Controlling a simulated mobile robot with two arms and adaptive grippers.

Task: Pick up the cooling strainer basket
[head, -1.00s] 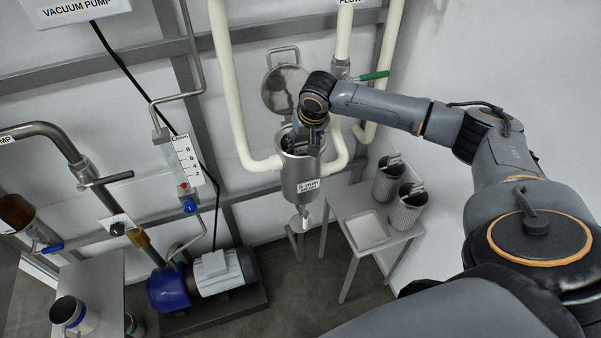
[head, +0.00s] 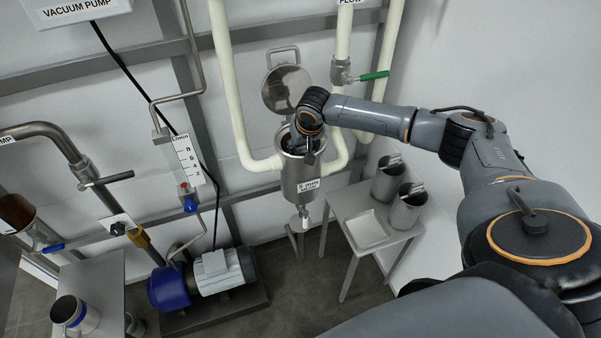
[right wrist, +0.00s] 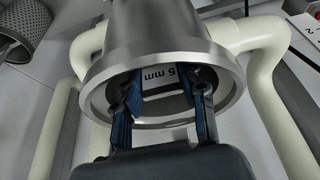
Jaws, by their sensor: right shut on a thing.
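The strainer housing (head: 299,177) is a steel pot on the wall piping, its round lid (head: 286,90) open behind it. My right gripper (head: 303,143) reaches down into its open mouth. In the right wrist view my right gripper's (right wrist: 158,80) blue-padded fingers are inside the housing rim (right wrist: 225,105), on both sides of a pale plate marked "5 mm" (right wrist: 157,79). They are shut on this plate, which appears to be the handle of the cooling strainer basket. The basket's body is hidden inside the housing. My left gripper is not in view.
A small steel table (head: 345,207) at the right holds two mesh baskets (head: 386,182) (head: 405,213) and a flat square tray (head: 367,230). Cream pipes (head: 236,110) flank the housing closely. A green-handled valve (head: 372,76) is behind my arm. A blue pump (head: 168,288) stands lower left.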

